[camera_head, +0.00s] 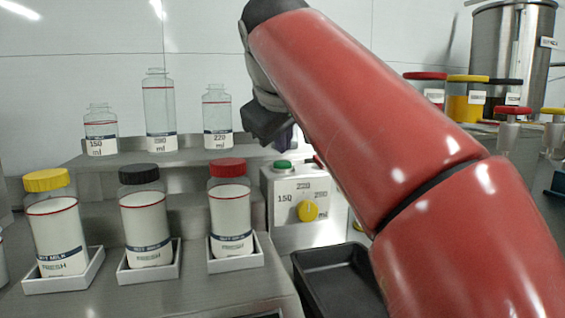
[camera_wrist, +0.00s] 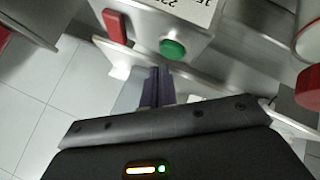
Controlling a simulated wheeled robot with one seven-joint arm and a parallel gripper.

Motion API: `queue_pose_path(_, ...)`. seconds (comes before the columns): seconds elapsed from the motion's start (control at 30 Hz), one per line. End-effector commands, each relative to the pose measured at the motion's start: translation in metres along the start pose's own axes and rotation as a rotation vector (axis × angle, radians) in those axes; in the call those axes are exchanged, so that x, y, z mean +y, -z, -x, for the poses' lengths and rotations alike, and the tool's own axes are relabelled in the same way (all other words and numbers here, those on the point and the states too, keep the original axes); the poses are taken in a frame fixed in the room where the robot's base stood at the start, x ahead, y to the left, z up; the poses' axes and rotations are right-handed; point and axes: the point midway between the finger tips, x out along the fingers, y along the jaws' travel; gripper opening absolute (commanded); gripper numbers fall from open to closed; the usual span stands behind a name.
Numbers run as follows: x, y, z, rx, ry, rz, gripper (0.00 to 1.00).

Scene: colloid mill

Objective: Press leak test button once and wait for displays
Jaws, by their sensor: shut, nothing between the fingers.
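A grey control box (camera_head: 290,215) stands right of the bottles in the head view, with a yellow dial (camera_head: 307,211) between 150, 220 and 280 ml marks. A green button (camera_head: 283,166) is on its top, and it also shows in the wrist view (camera_wrist: 173,49). A red part (camera_wrist: 115,26) is beside it in the wrist view. No leak test label is readable. My gripper (camera_wrist: 157,74) is shut and empty, its dark fingertips just short of the green button in the wrist view. In the head view my gripper (camera_head: 284,141) is above the button, partly hidden by my arm. No lit display is visible.
Several white-filled bottles with yellow, black (camera_head: 139,175) and red caps stand in trays at the front left. Empty bottles (camera_head: 159,112) stand on a shelf behind. A black tray (camera_head: 335,275) lies below the box. A steel vessel (camera_head: 512,55) is at the back right.

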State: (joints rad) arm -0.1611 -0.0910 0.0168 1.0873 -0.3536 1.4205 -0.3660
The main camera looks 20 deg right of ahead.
Motion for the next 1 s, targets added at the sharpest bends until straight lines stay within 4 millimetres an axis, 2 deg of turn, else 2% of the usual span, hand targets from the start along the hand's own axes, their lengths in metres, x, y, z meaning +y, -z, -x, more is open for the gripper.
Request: queue_pose_path(1.0,-0.0060,-0.0062,-0.0082,0.000,0.000,0.000,0.00)
